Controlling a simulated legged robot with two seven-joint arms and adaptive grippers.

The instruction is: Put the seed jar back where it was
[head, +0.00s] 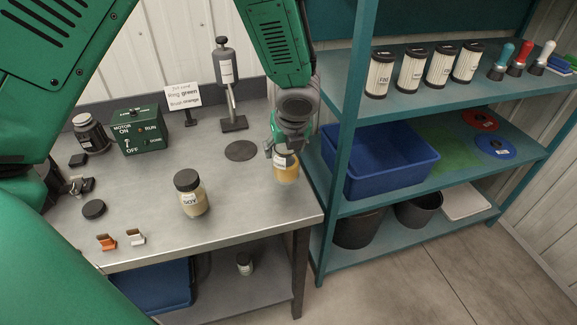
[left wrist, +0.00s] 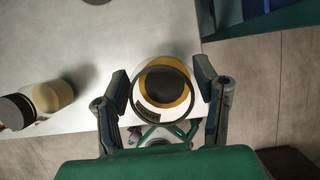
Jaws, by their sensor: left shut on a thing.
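My left gripper (head: 284,156) is shut on a glass jar of yellow-orange seed (head: 287,174), near the right end of the grey bench. In the left wrist view the jar (left wrist: 163,88) sits between both fingers (left wrist: 162,92), seen end-on with a dark middle, a yellow ring and part of a label. I cannot tell whether its base touches the bench. A jar labelled SOY (head: 193,199) with a dark lid stands upright to its left. A flat dark round pad (head: 241,151) lies bare on the bench, left of and behind the held jar. My right gripper is not in view.
A dark jar (head: 90,134), a green motor box (head: 139,131), a sign (head: 183,97) and a grey stand (head: 229,85) line the back. A black disc (head: 93,209) and orange and white clips (head: 107,242) lie in front. A teal shelf (head: 340,130) stands close at right.

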